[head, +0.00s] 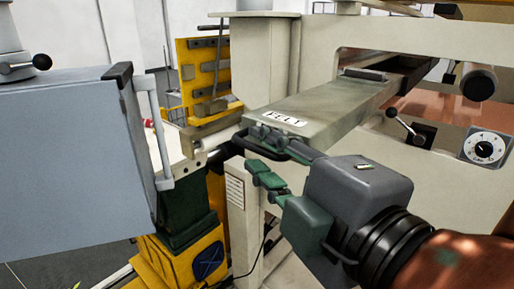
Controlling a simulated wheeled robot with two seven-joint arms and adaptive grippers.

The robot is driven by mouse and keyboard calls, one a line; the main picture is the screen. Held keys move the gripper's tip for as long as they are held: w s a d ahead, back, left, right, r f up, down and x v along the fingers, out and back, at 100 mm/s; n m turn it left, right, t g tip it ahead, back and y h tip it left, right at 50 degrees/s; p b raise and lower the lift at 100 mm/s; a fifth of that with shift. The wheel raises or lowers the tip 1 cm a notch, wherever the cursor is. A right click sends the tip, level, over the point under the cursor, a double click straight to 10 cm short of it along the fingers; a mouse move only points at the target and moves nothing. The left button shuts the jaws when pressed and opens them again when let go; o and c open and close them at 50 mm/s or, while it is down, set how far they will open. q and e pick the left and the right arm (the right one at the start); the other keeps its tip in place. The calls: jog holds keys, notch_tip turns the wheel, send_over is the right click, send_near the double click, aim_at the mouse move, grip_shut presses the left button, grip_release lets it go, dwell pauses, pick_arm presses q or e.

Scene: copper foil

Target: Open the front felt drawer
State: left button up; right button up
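The felt drawer (330,105) is a long grey-metal box with a white label reading FELT near its front end. It sticks out toward me from an opening in the cream machine frame. Its dark loop handle (238,146) is at the front end, partly hidden by my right gripper. My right gripper (258,151) has green fingers and reaches in from the lower right. Its fingers look apart, one above and one below the handle; I cannot tell whether they touch it. My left gripper is out of view.
A large blue-grey box (70,165) with a tubular handle (153,130) fills the left side. A lever (400,122), a black knob (479,84) and a dial (484,149) are on the frame at right.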

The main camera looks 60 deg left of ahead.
jog(key=d, duration=1)
jog(key=shift+s+r, duration=0.3)
jog(key=shift+r, duration=0.1)
